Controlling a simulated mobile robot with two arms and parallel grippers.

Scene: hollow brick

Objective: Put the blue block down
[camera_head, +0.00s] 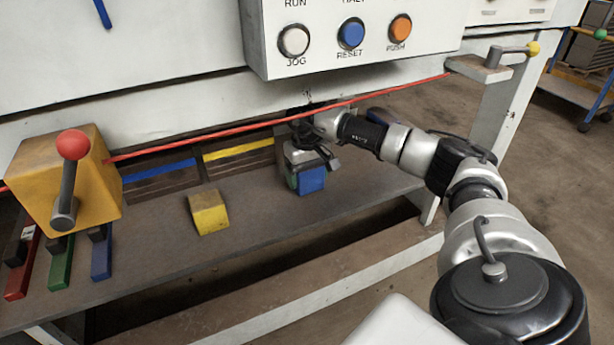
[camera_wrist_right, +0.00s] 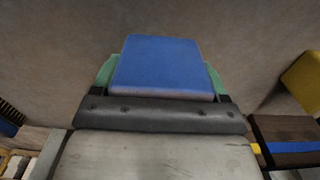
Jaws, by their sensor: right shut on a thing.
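The blue block (camera_head: 312,181) is at the right part of the brown bench shelf in the head view, under my right gripper (camera_head: 298,176). In the right wrist view the blue block (camera_wrist_right: 162,66) sits between the two green fingertips of the right gripper (camera_wrist_right: 161,78), which is shut on it. The block is low, close to the shelf surface; I cannot tell whether it touches. My left gripper is not in view.
A yellow block (camera_head: 208,212) stands on the shelf (camera_head: 160,240) to the left. Blue-marked (camera_head: 160,170) and yellow-marked (camera_head: 238,152) slots line the back. A red cord (camera_head: 270,123) runs above the shelf. A yellow box with a red-knobbed lever (camera_head: 100,180) stands at left. Bare shelf surrounds the block.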

